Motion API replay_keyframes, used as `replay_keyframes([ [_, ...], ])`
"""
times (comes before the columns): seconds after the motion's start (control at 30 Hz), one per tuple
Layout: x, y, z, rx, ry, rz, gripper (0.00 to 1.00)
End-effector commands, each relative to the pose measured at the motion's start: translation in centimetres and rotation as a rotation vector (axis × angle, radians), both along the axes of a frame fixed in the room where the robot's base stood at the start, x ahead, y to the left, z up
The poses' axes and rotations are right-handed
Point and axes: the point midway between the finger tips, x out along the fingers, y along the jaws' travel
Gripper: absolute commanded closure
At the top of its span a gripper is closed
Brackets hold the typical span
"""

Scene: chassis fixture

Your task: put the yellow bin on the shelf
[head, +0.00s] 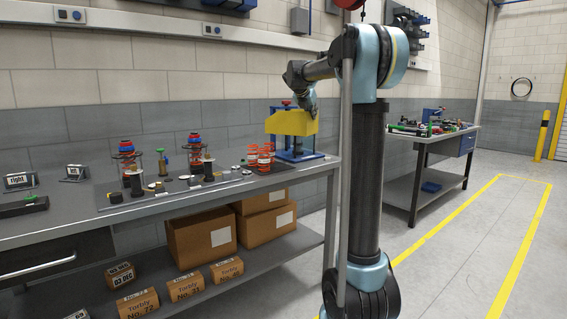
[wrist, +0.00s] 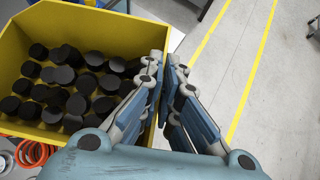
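The yellow bin (head: 291,123) is at the right end of the near workbench, in front of a blue fixture (head: 303,156). Its underside looks above the bench top; what bears it is hidden. In the wrist view the open-topped bin (wrist: 130,20) holds many black round pieces (wrist: 75,85). My gripper (head: 310,104) is at the bin's right end. In the wrist view my gripper's fingers (wrist: 172,72) are close together, straddling the bin's right wall, and look shut on it. A lower shelf (head: 262,262) runs under the workbench; another shelf (head: 425,193) is under the far table.
Cardboard boxes (head: 202,238) and small labelled boxes (head: 138,303) stand on the near lower shelf. Orange ring stacks (head: 260,159) and several fixtures (head: 131,160) stand on the bench, left of the bin. The floor (head: 465,235) right of my arm is clear.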

Motion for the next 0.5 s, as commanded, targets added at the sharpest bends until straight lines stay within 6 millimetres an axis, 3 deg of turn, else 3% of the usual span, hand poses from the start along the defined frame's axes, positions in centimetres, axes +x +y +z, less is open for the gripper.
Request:
replay_keyframes([
  [0.5,0.0,-0.3,-9.6,0.001,-0.001,-0.003,1.00],
])
